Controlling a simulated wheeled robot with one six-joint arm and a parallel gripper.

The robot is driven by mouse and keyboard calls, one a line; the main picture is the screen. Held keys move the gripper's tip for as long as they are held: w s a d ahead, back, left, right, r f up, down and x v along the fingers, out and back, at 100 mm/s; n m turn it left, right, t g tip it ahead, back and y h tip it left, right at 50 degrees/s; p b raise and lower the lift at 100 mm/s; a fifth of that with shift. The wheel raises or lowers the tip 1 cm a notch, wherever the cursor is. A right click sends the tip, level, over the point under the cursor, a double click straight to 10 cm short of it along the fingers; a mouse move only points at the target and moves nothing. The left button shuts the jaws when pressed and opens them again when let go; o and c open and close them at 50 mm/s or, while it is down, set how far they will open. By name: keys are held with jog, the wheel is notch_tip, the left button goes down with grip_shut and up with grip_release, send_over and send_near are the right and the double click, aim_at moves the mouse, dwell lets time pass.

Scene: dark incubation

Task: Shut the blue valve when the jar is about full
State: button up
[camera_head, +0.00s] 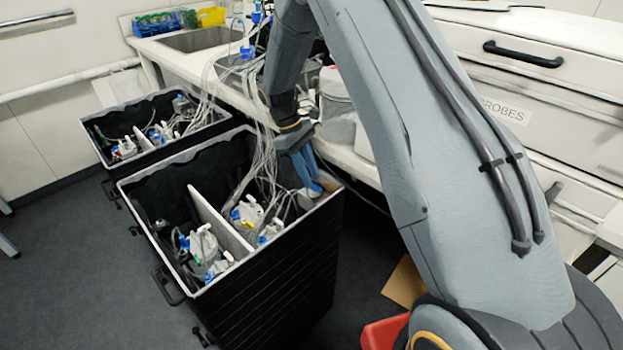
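My gripper (312,184) hangs down at the right inner corner of the nearer black crate (290,255), by the counter edge. My arm crosses the right half of the view. I cannot tell whether the fingers are open or hold anything. White bottles with blue caps or fittings (203,245) stand in this crate, with clear tubes running to them. Small blue fittings (248,50) sit on the tubes above the counter; I cannot tell which is the blue valve. A clear, whitish container (338,108) stands on the counter behind my wrist; its fill level cannot be read.
A second black crate (100,160) with bottles and tubes stands farther left. The bundle of tubes (262,165) hangs between counter and crates, close to my gripper. A sink (200,39) and drawers (530,85) line the back. The dark floor (70,270) at left is clear.

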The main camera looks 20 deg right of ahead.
aim_at(315, 186)
jog(key=shift+p+v, duration=0.85)
jog(key=shift+v, duration=1.95)
jog(key=shift+s, duration=0.1)
jog(key=o, duration=0.3)
jog(key=shift+o, duration=1.2)
jog(key=shift+s+m, duration=0.1)
jog(key=shift+m, duration=0.2)
jog(key=m, duration=0.3)
jog(key=s+d+m+t+y, duration=0.1)
jog(key=m, duration=0.3)
jog(key=m+t+y, duration=0.1)
jog(key=m, duration=0.3)
jog(key=shift+s+d+r, duration=0.15)
jog(key=shift+s+d, duration=0.2)
jog(key=m, duration=0.2)
jog(key=m+t, duration=0.1)
jog(key=m, duration=0.1)
jog(key=d+m+y, duration=0.1)
jog(key=m, duration=0.1)
jog(key=shift+s+r, duration=0.2)
jog(key=shift+s, duration=0.2)
jog(key=shift+f+p, duration=1.25)
jog(key=shift+f, duration=2.65)
